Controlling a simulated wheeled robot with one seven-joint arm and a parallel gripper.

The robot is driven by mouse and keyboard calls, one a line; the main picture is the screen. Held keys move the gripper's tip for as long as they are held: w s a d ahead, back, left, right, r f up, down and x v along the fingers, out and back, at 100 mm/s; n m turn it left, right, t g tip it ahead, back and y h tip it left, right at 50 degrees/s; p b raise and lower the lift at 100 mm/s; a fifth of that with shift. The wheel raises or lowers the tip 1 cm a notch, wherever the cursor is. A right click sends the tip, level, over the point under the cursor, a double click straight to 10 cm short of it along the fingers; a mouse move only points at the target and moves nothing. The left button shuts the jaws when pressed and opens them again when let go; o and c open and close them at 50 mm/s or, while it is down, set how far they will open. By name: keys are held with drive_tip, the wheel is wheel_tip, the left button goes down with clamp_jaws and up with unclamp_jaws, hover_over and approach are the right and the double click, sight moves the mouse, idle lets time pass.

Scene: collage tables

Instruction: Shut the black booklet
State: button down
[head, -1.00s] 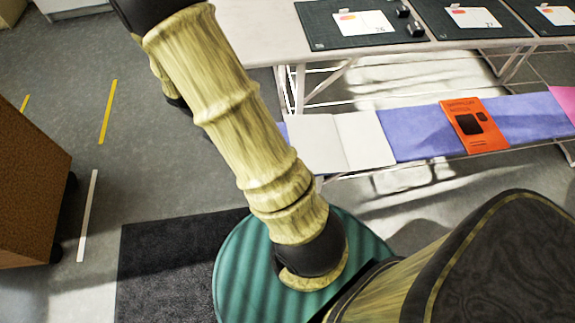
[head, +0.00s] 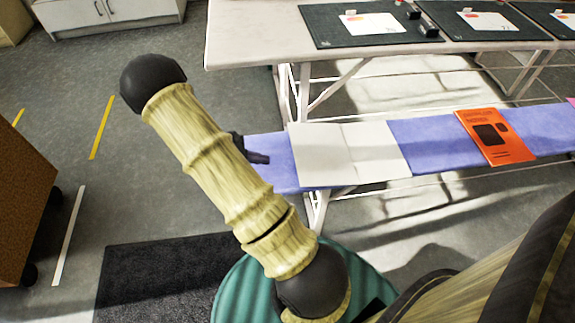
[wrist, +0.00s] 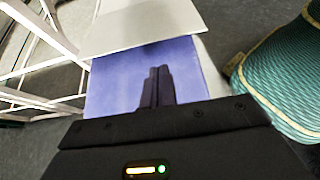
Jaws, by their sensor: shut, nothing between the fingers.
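An open booklet (head: 345,150) lies flat with its pale pages up on the blue cloth of the low bench. No black cover shows, so I cannot tell its colour. In the wrist view its pale page (wrist: 145,22) is at the top, beyond my fingertips. My gripper (head: 262,158) is at the left end of the bench, just left of the booklet's left edge, partly hidden behind my arm. In the wrist view my gripper (wrist: 157,72) is shut and empty over the blue cloth, apart from the page in the picture.
The blue cloth (head: 420,145) runs along the bench, with an orange booklet (head: 495,137) to the right. Behind stands a white table (head: 255,40) with dark mats (head: 325,35) and cards. A brown cabinet (head: 20,205) stands at left.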

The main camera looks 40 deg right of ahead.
sight(289, 172)
drive_tip(key=b+x, duration=0.3)
drive_tip(key=x, duration=0.6)
drive_tip(key=shift+f, duration=0.1)
drive_tip(key=shift+s+d+f+b, duration=0.2)
drive_tip(key=shift+s+d+b, duration=0.1)
drive_tip(key=shift+d+b, duration=0.1)
drive_tip(key=shift+r, duration=0.2)
